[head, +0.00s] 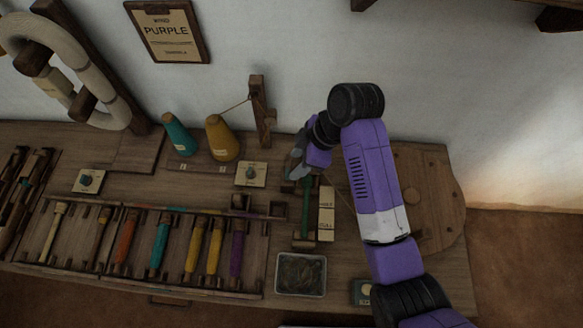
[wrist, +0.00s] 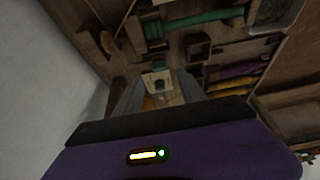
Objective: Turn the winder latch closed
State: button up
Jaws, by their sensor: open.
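The winder holds a green spool (head: 305,207) in a wooden frame, with cream labelled plates (head: 326,213) on its right. The green spool (wrist: 205,27) also crosses the top of the wrist view. I cannot tell the winder latch apart from the small dark parts there, nor how it is turned. My gripper (head: 294,170) is over the bench at the spool's far end, pointing down, its fingers apart. In the wrist view my gripper (wrist: 160,84) has a small pale plate with a dark knob (wrist: 158,84) showing between the fingertips; contact cannot be judged.
Teal (head: 179,135) and yellow (head: 222,140) cones stand behind on the left, near an upright wooden post (head: 262,112). A rack of coloured bobbins (head: 150,280) fills the front left. A metal tray (head: 301,274) sits in front of the winder. A knobbed plate (head: 250,174) lies left of my gripper.

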aim_at(287, 172)
jog(key=shift+x, duration=2.7)
grip_shut()
